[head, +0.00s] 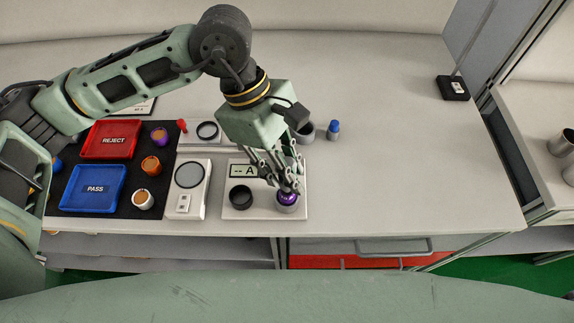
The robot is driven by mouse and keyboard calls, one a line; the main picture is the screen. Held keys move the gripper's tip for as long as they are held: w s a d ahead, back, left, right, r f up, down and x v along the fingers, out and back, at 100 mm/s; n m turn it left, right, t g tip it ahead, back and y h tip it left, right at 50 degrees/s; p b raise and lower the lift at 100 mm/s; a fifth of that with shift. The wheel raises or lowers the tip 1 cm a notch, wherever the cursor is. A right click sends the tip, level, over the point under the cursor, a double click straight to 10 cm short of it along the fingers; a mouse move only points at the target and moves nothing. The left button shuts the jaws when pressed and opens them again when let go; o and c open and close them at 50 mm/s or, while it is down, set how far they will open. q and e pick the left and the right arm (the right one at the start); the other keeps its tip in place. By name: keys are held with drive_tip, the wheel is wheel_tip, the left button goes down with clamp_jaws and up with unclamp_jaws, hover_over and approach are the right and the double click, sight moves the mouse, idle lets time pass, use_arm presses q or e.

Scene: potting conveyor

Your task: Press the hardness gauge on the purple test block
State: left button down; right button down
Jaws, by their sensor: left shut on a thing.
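The purple test block (288,198) sits in a grey round seat at the right front of a white board with a small display reading "-- A" (243,171). My left gripper (287,188) points down right over the block, with its fingers drawn together. It is shut on what looks like the hardness gauge, mostly hidden by the fingers. I cannot tell whether the gauge touches the block. A dark round holder (240,197) on the same board looks empty. My right gripper is not in view.
Left of the board is a white scale-like device (188,189). A black mat (103,201) holds a red REJECT tray (110,153), a blue PASS tray (92,204) and several small round pots. A blue-capped bottle (333,131) stands behind the board.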

use_arm(q)
drive_tip(key=shift+f+b, duration=0.4)
drive_tip(key=shift+b, duration=0.05)
idle(1.1)
drive_tip(key=shift+s+a+f+b, duration=0.1)
drive_tip(key=shift+s+f+b, duration=0.1)
drive_tip(key=shift+b, duration=0.4)
idle(1.4)
idle(0.5)
drive_tip(key=shift+w+r, duration=0.2)
drive_tip(key=shift+r, duration=0.55)
drive_tip(key=shift+r+p, duration=0.85)
drive_tip(key=shift+r, duration=1.6)
